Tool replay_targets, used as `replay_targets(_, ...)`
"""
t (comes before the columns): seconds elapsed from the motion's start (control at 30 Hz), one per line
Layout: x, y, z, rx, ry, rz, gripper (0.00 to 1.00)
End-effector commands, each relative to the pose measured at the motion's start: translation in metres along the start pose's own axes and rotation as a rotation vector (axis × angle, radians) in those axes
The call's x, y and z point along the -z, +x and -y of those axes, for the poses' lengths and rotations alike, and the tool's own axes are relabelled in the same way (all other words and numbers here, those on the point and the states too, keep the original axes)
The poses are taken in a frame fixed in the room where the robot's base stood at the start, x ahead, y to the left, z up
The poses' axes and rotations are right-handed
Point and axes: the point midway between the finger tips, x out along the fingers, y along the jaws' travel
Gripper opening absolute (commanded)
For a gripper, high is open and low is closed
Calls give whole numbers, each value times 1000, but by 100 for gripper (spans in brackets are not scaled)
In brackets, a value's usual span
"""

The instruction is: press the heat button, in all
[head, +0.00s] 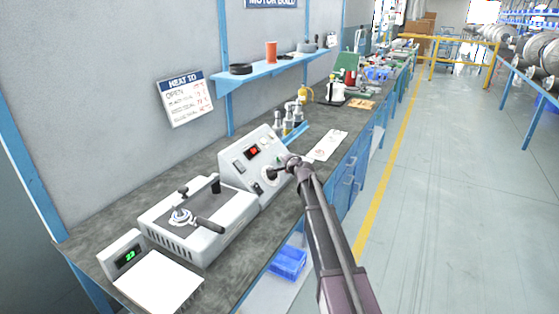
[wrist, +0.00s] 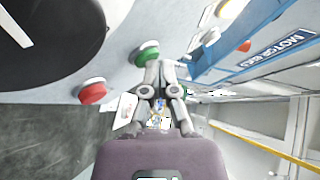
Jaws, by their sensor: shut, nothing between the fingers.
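The white control unit (head: 247,160) stands on the bench with a sloped front, a small red display (head: 253,151) and several controls. In the wrist view its panel shows a green button (wrist: 147,53), a red button (wrist: 93,91) and a large black round part (wrist: 50,45). No label naming the heat button is readable. My gripper (head: 274,173) is shut and empty in front of the panel's lower right. In the wrist view my gripper (wrist: 161,70) has its fingertips just right of the green button; I cannot tell whether they touch it. The gripper hides part of the panel in the head view.
A white machine with a black handle (head: 208,225) and a scale with a green display (head: 130,255) stand left of the unit. Bottles (head: 290,119) and a paper sheet (head: 326,146) lie beyond it. A blue shelf (head: 270,72) hangs above. The aisle floor is clear.

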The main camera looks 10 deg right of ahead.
Motion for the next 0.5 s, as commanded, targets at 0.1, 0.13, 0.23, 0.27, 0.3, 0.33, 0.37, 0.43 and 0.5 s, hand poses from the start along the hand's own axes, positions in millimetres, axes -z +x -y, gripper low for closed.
replay_targets(0.1, 0, 0, 0, 0, 0, 1, 0)
replay_targets(0.13, 0, 0, 0, 0, 0, 1, 0)
replay_targets(0.23, 0, 0, 0, 0, 0, 1, 0)
replay_targets(0.27, 0, -1, 1, 0, 0, 1, 0)
replay_targets(0.3, 0, -1, 1, 0, 0, 1, 0)
replay_targets(0.33, 1, -2, 2, 0, -1, 1, 0)
replay_targets(0.37, 1, -2, 3, 0, -1, 1, 0)
replay_targets(0.43, 3, -4, 4, 0, -1, 1, 0)
replay_targets(0.5, 4, -6, 6, 0, -1, 0, 0)
